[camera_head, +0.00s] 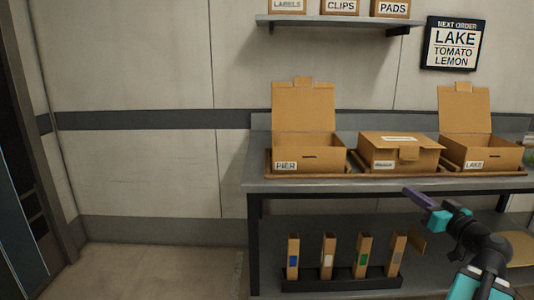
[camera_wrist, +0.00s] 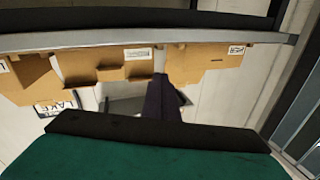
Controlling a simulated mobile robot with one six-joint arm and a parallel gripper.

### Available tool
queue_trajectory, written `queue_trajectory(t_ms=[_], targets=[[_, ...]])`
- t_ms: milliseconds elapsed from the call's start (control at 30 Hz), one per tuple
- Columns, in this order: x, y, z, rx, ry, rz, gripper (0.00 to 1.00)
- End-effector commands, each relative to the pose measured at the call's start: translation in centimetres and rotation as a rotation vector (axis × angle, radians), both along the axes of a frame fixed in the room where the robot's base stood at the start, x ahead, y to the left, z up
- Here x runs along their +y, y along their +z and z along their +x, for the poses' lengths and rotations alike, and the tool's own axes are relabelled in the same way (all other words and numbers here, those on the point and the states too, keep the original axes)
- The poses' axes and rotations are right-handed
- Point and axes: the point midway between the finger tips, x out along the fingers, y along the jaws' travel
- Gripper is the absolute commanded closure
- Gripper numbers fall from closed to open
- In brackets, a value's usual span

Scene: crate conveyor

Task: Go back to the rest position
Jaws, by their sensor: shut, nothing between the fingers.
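My gripper (camera_head: 414,198) is at the right of the head view, in front of the bench and just below its top edge. Its purple fingers are shut and hold nothing. In the wrist view my gripper's dark fingers (camera_wrist: 165,98) show at the middle, in front of the cardboard boxes, and the picture is upside down. No contact between my gripper and any box shows. My arm reaches in from the lower right of the head view.
On the bench (camera_head: 375,185) stand an open box labelled PIER (camera_head: 310,152), a closed box (camera_head: 400,157) and an open box labelled LAKE (camera_head: 485,153). A rack (camera_head: 340,284) with several upright cartons stands below. A shelf (camera_head: 340,22) and order sign (camera_head: 455,43) hang above. The floor at left is clear.

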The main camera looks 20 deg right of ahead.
Motion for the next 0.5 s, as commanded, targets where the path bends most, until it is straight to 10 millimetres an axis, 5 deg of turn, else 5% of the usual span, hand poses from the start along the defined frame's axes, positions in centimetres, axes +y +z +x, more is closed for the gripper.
queue_trajectory(t_ms=[500], targets=[[12.4,-8.9,12.7,0.173,0.266,0.123,1.0]])
